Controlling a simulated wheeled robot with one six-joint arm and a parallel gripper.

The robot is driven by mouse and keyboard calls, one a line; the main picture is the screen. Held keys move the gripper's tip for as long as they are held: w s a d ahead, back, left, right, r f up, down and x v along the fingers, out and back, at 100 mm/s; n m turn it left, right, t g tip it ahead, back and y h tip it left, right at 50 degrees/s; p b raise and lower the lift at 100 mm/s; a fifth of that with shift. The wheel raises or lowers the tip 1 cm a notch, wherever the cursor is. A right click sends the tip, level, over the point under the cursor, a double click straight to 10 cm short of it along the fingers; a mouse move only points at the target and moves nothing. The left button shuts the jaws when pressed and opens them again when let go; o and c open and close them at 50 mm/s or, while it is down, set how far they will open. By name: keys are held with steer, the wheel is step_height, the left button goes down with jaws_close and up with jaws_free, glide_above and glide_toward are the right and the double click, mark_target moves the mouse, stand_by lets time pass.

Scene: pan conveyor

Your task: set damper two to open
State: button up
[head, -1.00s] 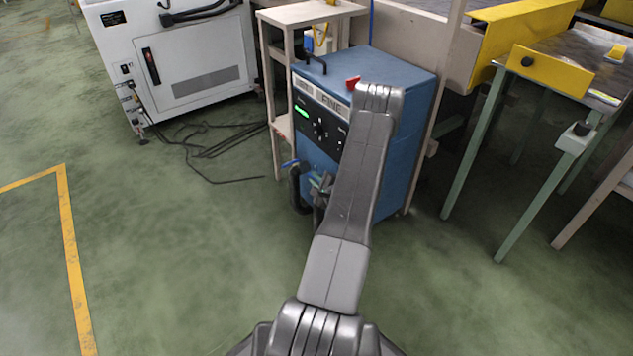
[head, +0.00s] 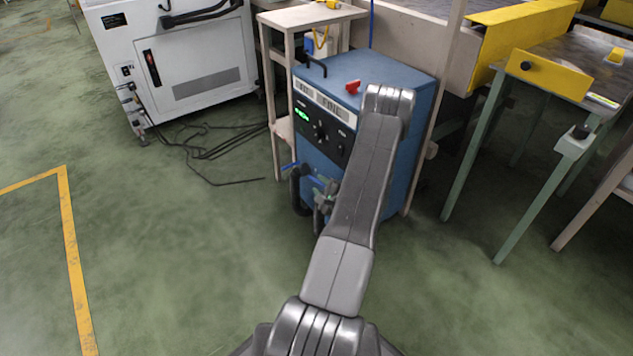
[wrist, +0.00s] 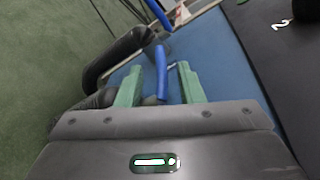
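A blue lever (wrist: 161,72) shows in the wrist view beside a black bent pipe (wrist: 118,52). My gripper (wrist: 160,85) has two green fingers set apart, one on each side of the lever, with visible gaps. A white "2" (wrist: 280,24) is on the dark panel at the upper right. In the head view, a blue lever (head: 290,166) sticks out at the left of the blue cabinet's (head: 400,85) lower front. Near my gripper (head: 328,190) another blue lever is partly hidden, so I cannot tell its exact angle there.
A red piece (head: 353,87) lies on the cabinet top. A white cabinet (head: 190,60) with loose cables stands at the left, and a wooden stand (head: 300,15) is beside the blue cabinet. A green-legged table (head: 470,160) is at the right. The left floor is clear.

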steer(key=p+v, duration=0.2)
steer(key=v, duration=0.8)
steer(key=shift+s+d, duration=0.15)
steer(key=shift+s, duration=0.1)
steer(key=shift+r, duration=0.15)
